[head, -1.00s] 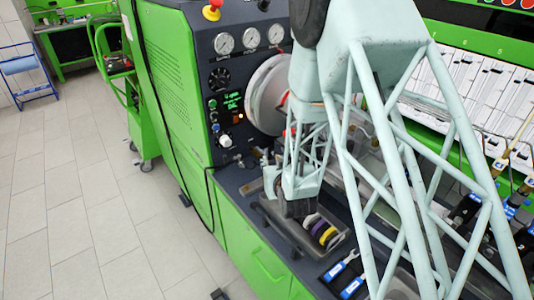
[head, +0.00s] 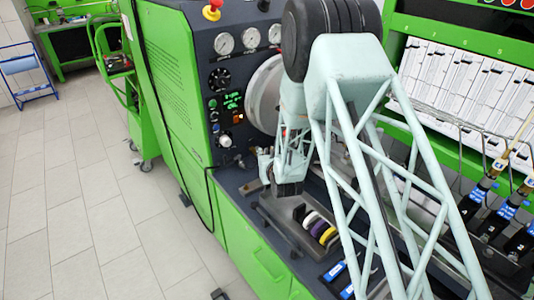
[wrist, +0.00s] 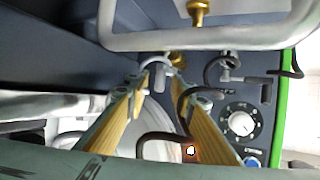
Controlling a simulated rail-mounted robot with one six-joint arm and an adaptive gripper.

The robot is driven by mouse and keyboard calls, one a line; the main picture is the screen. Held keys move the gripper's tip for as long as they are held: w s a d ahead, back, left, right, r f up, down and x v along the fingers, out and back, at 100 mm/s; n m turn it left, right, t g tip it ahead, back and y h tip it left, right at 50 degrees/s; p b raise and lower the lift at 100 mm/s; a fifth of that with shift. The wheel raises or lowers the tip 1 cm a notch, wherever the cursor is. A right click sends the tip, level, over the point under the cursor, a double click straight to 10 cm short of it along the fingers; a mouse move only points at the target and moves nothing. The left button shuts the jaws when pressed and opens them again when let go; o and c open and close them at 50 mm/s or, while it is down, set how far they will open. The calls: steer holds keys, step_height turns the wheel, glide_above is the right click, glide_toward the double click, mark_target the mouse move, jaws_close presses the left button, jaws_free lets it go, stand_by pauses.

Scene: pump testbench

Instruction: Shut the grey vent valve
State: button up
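The wrist view shows my gripper (wrist: 168,90) with its two yellow-padded fingers spread apart and nothing clearly held between them. A small grey lever (wrist: 158,76) with a pale ring above it stands ahead of the fingertips, close to the gap between them. A second grey lever (wrist: 258,82) on a dark curved fitting is further right. I cannot tell for certain which lever is the vent valve, or whether a finger touches one. In the head view, my arm hides the fingers beside the bench's lower panel.
A thick pale bar (wrist: 205,38) crosses the top of the wrist view. A black dial (wrist: 238,120) is at right. The floor (head: 80,200) at left is clear.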

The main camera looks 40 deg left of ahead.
steer(key=shift+w+a+f, duration=0.15)
steer(key=shift+a, duration=0.05)
jaws_close()
